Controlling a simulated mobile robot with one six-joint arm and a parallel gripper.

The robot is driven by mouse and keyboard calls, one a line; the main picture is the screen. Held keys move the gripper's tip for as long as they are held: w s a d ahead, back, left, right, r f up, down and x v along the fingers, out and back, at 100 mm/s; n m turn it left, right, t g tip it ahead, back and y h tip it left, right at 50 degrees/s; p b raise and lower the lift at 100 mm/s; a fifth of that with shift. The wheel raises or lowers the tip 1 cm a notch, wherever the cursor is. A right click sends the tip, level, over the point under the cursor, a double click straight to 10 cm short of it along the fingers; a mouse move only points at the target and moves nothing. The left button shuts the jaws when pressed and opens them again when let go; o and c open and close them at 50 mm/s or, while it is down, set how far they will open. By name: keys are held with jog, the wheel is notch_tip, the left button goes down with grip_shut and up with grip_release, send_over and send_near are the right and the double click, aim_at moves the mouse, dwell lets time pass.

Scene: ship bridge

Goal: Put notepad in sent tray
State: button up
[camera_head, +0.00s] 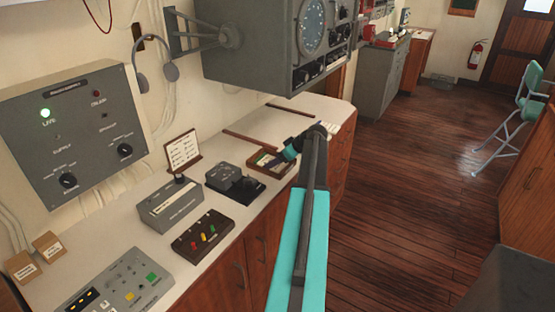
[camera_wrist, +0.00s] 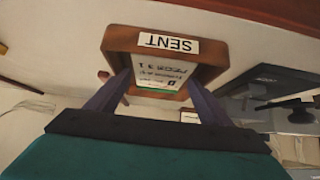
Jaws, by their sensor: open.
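The sent tray (camera_wrist: 122,38) is a small brown wooden tray with a white SENT label, upside down in the wrist view. In the head view the tray (camera_head: 278,172) sits on the white counter. A white printed pad with a green edge, which looks like the notepad (camera_wrist: 160,72), lies inside the tray. My gripper (camera_wrist: 155,82) is open, its two dark fingers on either side of the pad at the tray. In the head view my gripper (camera_head: 284,156) is over the tray and partly hides it. I cannot tell whether the fingers touch the pad.
A black device (camera_head: 234,182) stands left of the tray, with a grey box (camera_head: 171,204) and a lever panel (camera_head: 202,235) farther left. A small sign board (camera_head: 182,151) stands behind. A large grey radar cabinet (camera_head: 262,45) overhangs the counter. Wooden strips (camera_head: 250,140) lie behind the tray.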

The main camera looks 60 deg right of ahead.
jog(key=shift+r, duration=0.15)
jog(key=b+v, duration=0.2)
jog(key=v, duration=1)
jog(key=shift+b, duration=0.3)
dwell(0.3)
